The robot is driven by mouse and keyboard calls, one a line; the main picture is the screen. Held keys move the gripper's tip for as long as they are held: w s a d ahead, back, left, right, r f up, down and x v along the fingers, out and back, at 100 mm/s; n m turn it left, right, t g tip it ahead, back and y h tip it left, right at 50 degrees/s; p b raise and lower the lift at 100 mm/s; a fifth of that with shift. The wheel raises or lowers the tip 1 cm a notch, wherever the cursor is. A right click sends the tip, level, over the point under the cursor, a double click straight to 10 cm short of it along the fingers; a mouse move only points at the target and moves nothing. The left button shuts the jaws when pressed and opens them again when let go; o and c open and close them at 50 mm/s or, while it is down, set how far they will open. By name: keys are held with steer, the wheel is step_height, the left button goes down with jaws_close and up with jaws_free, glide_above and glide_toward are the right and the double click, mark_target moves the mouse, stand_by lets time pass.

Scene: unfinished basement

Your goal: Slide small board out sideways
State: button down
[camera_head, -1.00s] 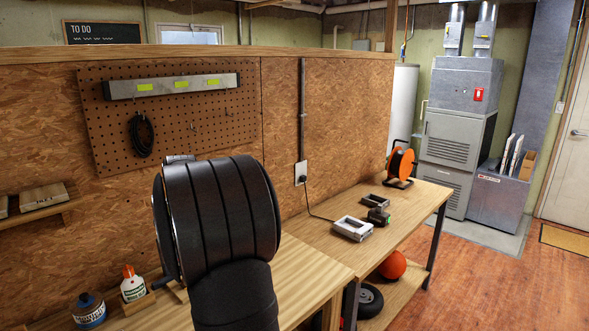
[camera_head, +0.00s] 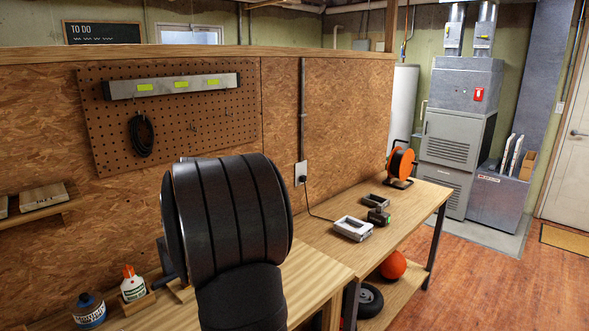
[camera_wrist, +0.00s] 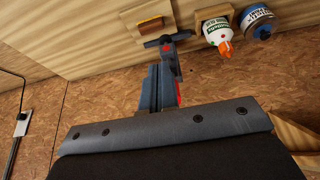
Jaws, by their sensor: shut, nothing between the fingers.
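Pale wooden board pieces (camera_head: 43,195) lie on a small wall shelf at the left in the head view. I cannot tell whether one is the small board. The tool partly shows in the head view (camera_head: 164,262).
A glue bottle (camera_head: 133,284) and a blue can (camera_head: 89,309) stand at the bench's left. A pegboard (camera_head: 182,120) holds a level and a coiled cable. The right bench (camera_head: 402,222) bears an orange reel (camera_head: 401,164) and small items.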

stand_by(0.3)
steer(key=n+g+h, duration=0.2)
steer(key=n+h, duration=0.2)
steer(key=n, duration=0.3)
glide_toward(172, 308)
steer(key=s+d+r, duration=0.1)
steer(key=s+d, duration=0.1)
steer(key=a+n+h, duration=0.1)
steer(key=s+a+f+n, duration=0.1)
steer(key=n, duration=0.1)
steer(key=s+a+n+t+h, duration=0.1)
steer(key=n, duration=0.1)
steer(key=shift+s+a+f+h, duration=0.15)
steer(key=shift+s+f+h, duration=0.1)
steer(key=shift+f+h, duration=0.05)
steer(key=s+a+n+t+h, duration=0.2)
steer(key=a+n+t+h, duration=0.15)
steer(key=a+n, duration=0.25)
steer(key=shift+t+y, duration=0.25)
steer(key=shift+t, duration=0.1)
steer(key=x, duration=0.9)
steer(key=shift+w+d+f, duration=0.1)
steer(key=shift+w+d, duration=0.15)
steer(key=shift+d, duration=0.2)
steer(key=shift+w+d, duration=0.85)
steer(key=shift+w+d+r, duration=0.2)
steer(key=shift+w+d, duration=0.25)
